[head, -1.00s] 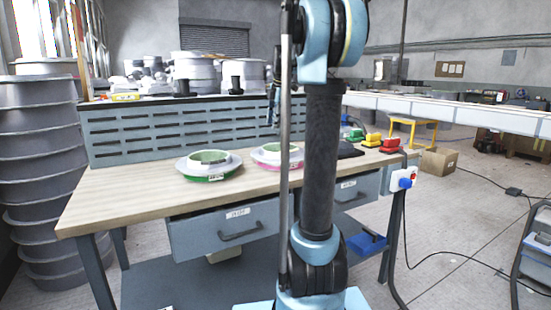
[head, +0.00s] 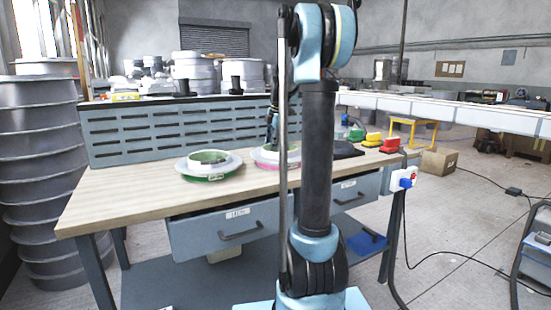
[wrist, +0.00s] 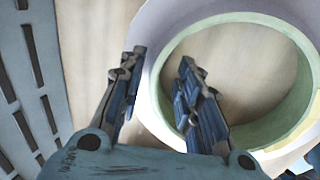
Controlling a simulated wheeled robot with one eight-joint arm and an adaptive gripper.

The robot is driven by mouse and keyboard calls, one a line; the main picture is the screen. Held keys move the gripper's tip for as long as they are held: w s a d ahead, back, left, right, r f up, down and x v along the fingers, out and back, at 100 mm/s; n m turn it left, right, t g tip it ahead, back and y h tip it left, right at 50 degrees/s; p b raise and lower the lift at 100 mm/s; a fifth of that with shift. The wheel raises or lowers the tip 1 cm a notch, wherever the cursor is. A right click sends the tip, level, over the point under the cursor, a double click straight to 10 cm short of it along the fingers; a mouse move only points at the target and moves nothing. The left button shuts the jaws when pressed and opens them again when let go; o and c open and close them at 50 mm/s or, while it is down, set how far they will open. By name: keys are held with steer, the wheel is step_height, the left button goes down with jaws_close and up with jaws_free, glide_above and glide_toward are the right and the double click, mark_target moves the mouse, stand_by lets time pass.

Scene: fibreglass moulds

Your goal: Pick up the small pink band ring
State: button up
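The small pink band ring (head: 264,160), pale with a pink band low on its side, lies on the workbench; my arm hides its right part. In the wrist view a ring (wrist: 153,50) with a whitish rim and pale green inner wall fills the right side; its pink band does not show there. My gripper (wrist: 160,62) is open, with one finger over the ring's left outer edge and the other over its opening, so the left wall lies between them in the picture. Contact cannot be told. In the head view my gripper (head: 272,138) is at the ring's back.
A similar ring with a green band (head: 209,166) lies to the left on the workbench (head: 130,195). A slotted grey panel (head: 170,130) stands along the bench's back. Red and yellow items (head: 372,139) and a black item sit to the right. The bench's left front is clear.

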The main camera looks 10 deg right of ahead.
jaws_close()
stand_by(0.3)
